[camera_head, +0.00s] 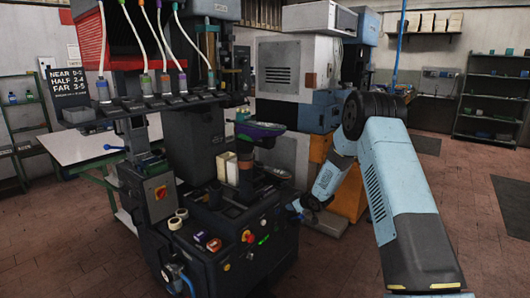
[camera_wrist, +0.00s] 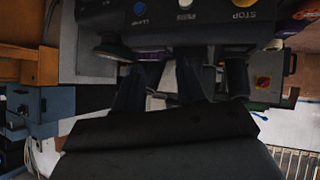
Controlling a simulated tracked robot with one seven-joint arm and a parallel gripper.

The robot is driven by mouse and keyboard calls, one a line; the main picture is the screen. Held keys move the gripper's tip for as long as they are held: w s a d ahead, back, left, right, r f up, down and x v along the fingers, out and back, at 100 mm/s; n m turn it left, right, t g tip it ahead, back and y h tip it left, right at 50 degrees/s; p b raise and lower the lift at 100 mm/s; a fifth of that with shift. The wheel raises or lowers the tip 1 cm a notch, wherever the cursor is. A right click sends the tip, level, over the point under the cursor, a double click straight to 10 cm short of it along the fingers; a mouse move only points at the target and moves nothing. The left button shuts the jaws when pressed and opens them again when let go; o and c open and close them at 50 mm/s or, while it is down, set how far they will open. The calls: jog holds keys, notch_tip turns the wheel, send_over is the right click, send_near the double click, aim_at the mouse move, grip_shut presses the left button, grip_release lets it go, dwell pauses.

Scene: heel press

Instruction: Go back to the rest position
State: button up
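My arm comes in from the right in the head view and reaches down to the right side of the dark heel press (camera_head: 225,225). My gripper (camera_head: 298,209) is small and partly dark against the press there. In the wrist view, the two dark fingers of my gripper (camera_wrist: 160,82) stand apart with a gap between them, and I see nothing held. Beyond the fingertips is the press's control panel (camera_wrist: 215,30), with blue, white and yellow buttons and the words CLAMP and STOP. Contact between fingers and panel cannot be told.
A white table (camera_head: 85,147) stands behind left. Blue and orange cabinets (camera_head: 322,120) stand behind the arm. Floor at right is clear.

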jog(key=s+d+r+m+h, duration=0.1)
jog(key=s+d+r+h, duration=0.2)
jog(key=r, duration=0.7)
jog(key=s+d+r+m, duration=0.1)
jog(key=s+d+r, duration=0.25)
jog(key=r, duration=0.55)
jog(key=s+d+r+m+h, duration=0.2)
jog(key=s+d+r+m, duration=0.1)
jog(key=s+r, duration=0.95)
jog(key=s+d+r+m+g+h, duration=0.1)
jog(key=s+r, duration=0.2)
jog(key=s, duration=0.6)
jog(key=s+d+r+m+g, duration=0.1)
jog(key=s+r, duration=0.2)
jog(key=s, duration=0.6)
jog(key=s+m+g+y, duration=0.1)
jog(key=s+g, duration=0.1)
jog(key=s, duration=1.8)
jog(key=shift+a+f+m, duration=0.3)
jog(key=shift+a+f, duration=0.1)
jog(key=shift+a, duration=0.05)
